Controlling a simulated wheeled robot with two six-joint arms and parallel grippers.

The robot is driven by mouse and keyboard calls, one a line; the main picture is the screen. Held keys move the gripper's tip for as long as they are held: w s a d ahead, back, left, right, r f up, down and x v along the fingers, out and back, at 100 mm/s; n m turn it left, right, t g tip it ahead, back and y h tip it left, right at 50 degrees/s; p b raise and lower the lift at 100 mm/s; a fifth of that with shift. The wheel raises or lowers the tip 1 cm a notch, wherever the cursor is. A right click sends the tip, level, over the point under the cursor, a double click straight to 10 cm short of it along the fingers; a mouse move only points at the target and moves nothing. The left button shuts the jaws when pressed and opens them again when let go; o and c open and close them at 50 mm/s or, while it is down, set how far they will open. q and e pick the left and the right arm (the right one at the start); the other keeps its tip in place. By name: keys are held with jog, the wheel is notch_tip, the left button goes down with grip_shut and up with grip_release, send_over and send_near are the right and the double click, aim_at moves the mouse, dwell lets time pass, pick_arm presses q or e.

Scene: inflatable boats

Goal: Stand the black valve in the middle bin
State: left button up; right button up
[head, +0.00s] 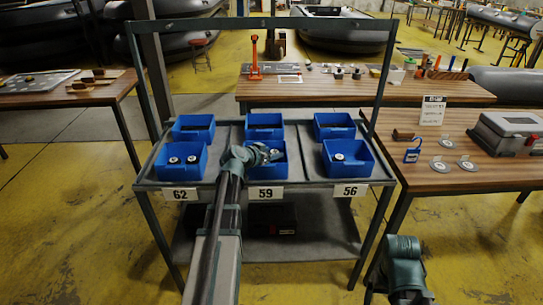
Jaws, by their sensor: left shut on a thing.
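The middle bin is the blue front bin (281,176) above the label 59 on the rack. My left gripper (267,154) is over this bin, its arm reaching in from below and covering the bin's left part. It is shut on the black valve (275,155), a small dark piece with a pale face, low at the bin; whether it touches the floor is hard to tell. Two similar valves (183,160) stand in the left front bin, and one (339,157) stands in the right front bin. A part of my right arm shows at the lower right; its fingers are not in view.
Three empty-looking blue bins (264,120) stand in the back row. The rack's frame (262,22) rises around them. A table on the right (470,180) holds a grey case (508,132), a blue padlock-like tag (412,155) and several discs. A long bench stands behind.

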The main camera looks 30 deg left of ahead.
pick_arm(q)
jog(key=shift+f, duration=0.2)
jog(key=o, duration=1.1)
jog(key=shift+s+r, duration=0.25)
jog(key=shift+r, duration=0.15)
jog(key=p+v, duration=0.5)
jog(key=v, duration=0.5)
jog(key=shift+s+r, duration=0.1)
jog(key=shift+s, duration=0.1)
jog(key=shift+s+r, duration=0.1)
jog(key=shift+s, duration=0.35)
